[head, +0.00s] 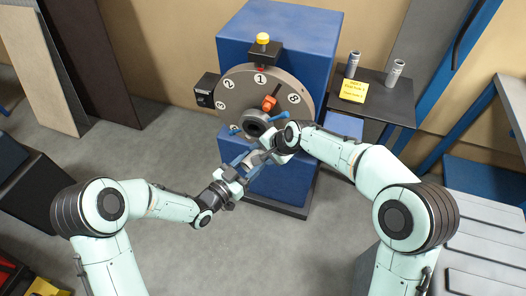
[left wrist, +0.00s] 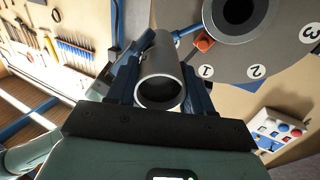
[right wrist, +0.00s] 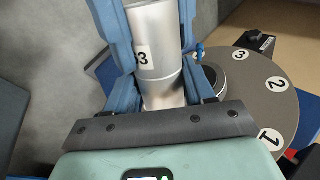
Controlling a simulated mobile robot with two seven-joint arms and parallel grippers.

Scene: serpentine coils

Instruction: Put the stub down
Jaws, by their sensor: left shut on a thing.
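The stub (head: 253,158), a silver hollow cylinder, is held in the air between my two grippers in front of the blue machine. My left gripper (head: 236,170) is shut on it; the left wrist view shows the open end of the stub (left wrist: 162,85) between the blue fingers. My right gripper (head: 272,147) has its fingers on both sides of a silver cylinder (right wrist: 158,50) with a "3" on its label, apparently the same stub. I cannot tell whether the right fingers grip it or only surround it.
The blue machine (head: 235,50) carries a grey numbered disc (head: 236,88) with an orange block and blue handles. Open floor lies to the left.

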